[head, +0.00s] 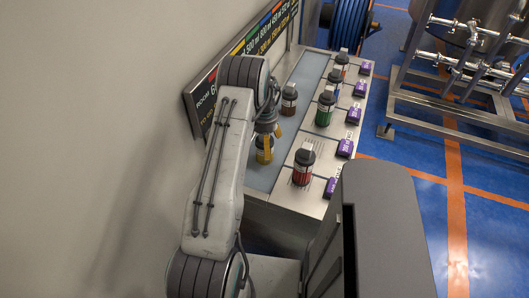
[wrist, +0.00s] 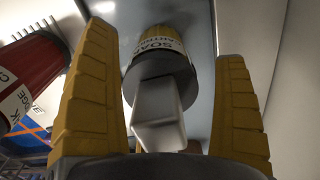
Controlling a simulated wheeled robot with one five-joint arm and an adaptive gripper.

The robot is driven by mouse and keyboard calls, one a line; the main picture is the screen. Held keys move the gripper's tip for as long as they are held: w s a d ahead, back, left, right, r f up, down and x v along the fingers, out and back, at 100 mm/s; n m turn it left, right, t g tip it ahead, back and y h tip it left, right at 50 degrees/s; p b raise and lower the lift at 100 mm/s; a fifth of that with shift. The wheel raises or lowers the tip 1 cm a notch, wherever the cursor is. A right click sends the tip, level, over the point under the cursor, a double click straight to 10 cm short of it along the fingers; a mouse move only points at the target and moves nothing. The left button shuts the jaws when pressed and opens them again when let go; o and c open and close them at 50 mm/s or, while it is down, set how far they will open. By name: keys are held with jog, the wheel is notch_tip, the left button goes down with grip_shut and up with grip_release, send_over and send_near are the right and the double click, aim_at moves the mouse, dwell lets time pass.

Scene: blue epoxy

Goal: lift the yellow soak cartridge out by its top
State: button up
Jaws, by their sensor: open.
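The yellow soak cartridge (head: 262,155) stands upright on the grey-blue strip of the bench in the head view, partly hidden by my gripper (head: 271,138) just above it. In the wrist view its yellow body and white label (wrist: 160,44) show beyond a dark collar, with a pale grey block-shaped top (wrist: 158,112) nearest me. My gripper's yellow fingers (wrist: 166,45) are open, one on each side of the cartridge's top. Gaps show between the fingers and the top, and they do not appear to touch it.
A red cartridge (head: 303,168) stands close by to the right; a red one also shows at the left of the wrist view (wrist: 28,78). A brownish-red cartridge (head: 289,100) and a green one (head: 324,111) stand farther back. Purple boxes (head: 345,148) line the right edge; a sign (head: 240,62) borders the left.

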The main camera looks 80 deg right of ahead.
jog(key=shift+c, duration=0.2)
jog(key=c, duration=1.3)
